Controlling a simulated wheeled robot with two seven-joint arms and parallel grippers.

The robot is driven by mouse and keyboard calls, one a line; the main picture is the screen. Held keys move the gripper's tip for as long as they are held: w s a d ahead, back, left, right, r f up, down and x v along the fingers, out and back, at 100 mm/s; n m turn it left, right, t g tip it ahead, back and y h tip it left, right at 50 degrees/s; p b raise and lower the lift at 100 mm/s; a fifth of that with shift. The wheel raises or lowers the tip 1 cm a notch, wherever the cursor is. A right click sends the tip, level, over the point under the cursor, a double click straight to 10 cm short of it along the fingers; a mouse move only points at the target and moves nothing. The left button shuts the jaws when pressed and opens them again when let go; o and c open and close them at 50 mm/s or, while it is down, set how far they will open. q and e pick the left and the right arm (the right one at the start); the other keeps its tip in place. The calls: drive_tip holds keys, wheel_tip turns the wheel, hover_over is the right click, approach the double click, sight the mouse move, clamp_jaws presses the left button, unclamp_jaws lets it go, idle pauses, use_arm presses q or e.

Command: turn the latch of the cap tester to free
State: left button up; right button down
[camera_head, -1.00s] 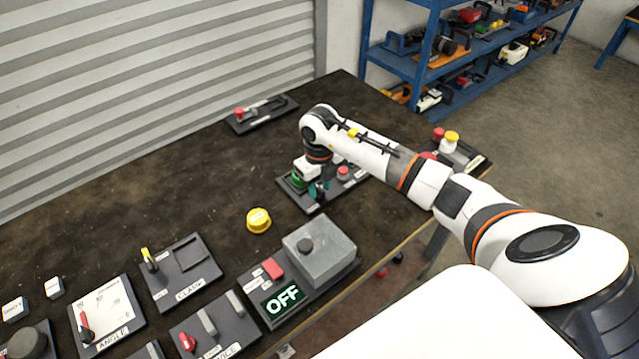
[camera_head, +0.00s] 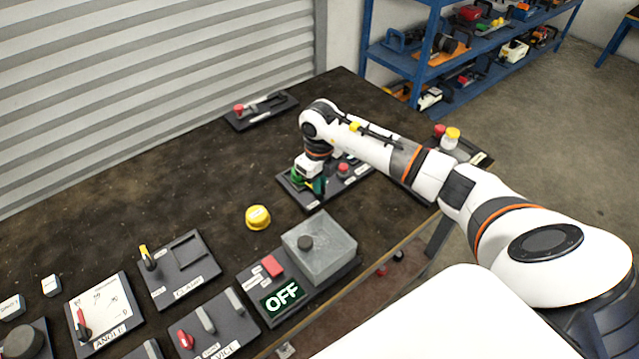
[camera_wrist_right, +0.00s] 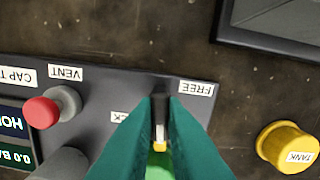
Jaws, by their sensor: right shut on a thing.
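The cap tester (camera_head: 291,189) is a dark panel near the table's right edge, partly hidden by my right arm. In the right wrist view, its panel (camera_wrist_right: 95,85) shows upside-down labels. The latch (camera_wrist_right: 160,104) is a dark lever with a pale and yellow part. It stands between the FREE label (camera_wrist_right: 196,87) and a half-covered label ending in "CK" (camera_wrist_right: 118,117). My right gripper (camera_wrist_right: 160,118) is shut on the latch, its green fingers on either side. The right gripper also shows over the panel in the head view (camera_head: 318,186). The latch's pivot is hidden. My left gripper is out of view.
A red VENT knob (camera_wrist_right: 42,112) and a display (camera_wrist_right: 14,125) lie beside the latch. A yellow TANK cap (camera_head: 258,217) stands apart on the table. A grey OFF box (camera_head: 320,243) is nearer me, with several other panels at left. Bare table lies behind.

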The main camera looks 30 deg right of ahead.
drive_tip(key=n+b, duration=0.3)
drive_tip(key=n, duration=0.1)
drive_tip(key=shift+d+f, duration=0.1)
drive_tip(key=shift+f, duration=0.05)
drive_tip(key=n+b, duration=0.2)
drive_tip(key=n, duration=0.2)
drive_tip(key=shift+b, duration=0.3)
drive_tip(key=n+b, duration=0.2)
drive_tip(key=n, duration=0.2)
drive_tip(key=shift+b, duration=0.3)
drive_tip(key=shift+n+b, duration=0.9)
drive_tip(key=shift+n, duration=1.2)
drive_tip(key=shift+r, duration=0.2)
drive_tip(key=c, duration=1.5)
unclamp_jaws()
wheel_tip(320, 180, up, 12)
